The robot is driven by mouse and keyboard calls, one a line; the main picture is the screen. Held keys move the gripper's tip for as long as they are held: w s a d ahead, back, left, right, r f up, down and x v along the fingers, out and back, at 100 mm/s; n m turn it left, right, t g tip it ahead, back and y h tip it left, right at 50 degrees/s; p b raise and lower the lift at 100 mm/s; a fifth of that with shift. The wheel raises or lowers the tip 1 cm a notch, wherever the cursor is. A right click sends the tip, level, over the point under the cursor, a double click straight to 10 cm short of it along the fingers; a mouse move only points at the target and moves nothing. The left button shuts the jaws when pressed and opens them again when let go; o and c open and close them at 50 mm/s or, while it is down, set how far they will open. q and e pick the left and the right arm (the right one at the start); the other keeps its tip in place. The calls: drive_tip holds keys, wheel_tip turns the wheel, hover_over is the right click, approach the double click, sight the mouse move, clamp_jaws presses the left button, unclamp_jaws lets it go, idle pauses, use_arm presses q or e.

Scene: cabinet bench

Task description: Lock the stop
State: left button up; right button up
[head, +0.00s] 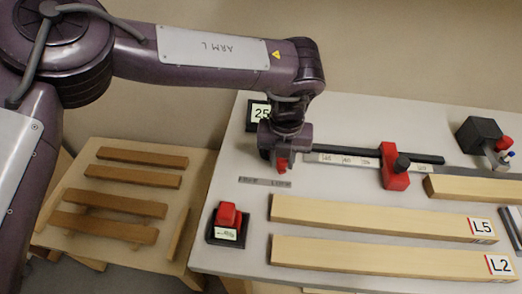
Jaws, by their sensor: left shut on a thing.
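A black rail with a white scale strip (345,159) lies along the bench. My left gripper (281,158) points down at the rail's left end. It is shut on a small red part (282,164); the fingers hide most of it, so its shape cannot be told. The gripper is well to the left of the stop block and apart from it. My right gripper is not in view.
Pale bars labelled L5 (370,217) and L2 (380,256) lie in front. A red block in a black holder (228,235) stands front left. A dark device (479,135) stands at the right. Brown bars (115,201) lie on a lower stand left.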

use_arm(q)
drive_tip(key=shift+w+d, duration=0.15)
drive_tip(key=shift+d, duration=0.15)
idle(0.5)
drive_tip(key=o, duration=0.7)
wheel_tip(320, 180, up, 9)
drive_tip(key=p, duration=0.7)
idle(0.3)
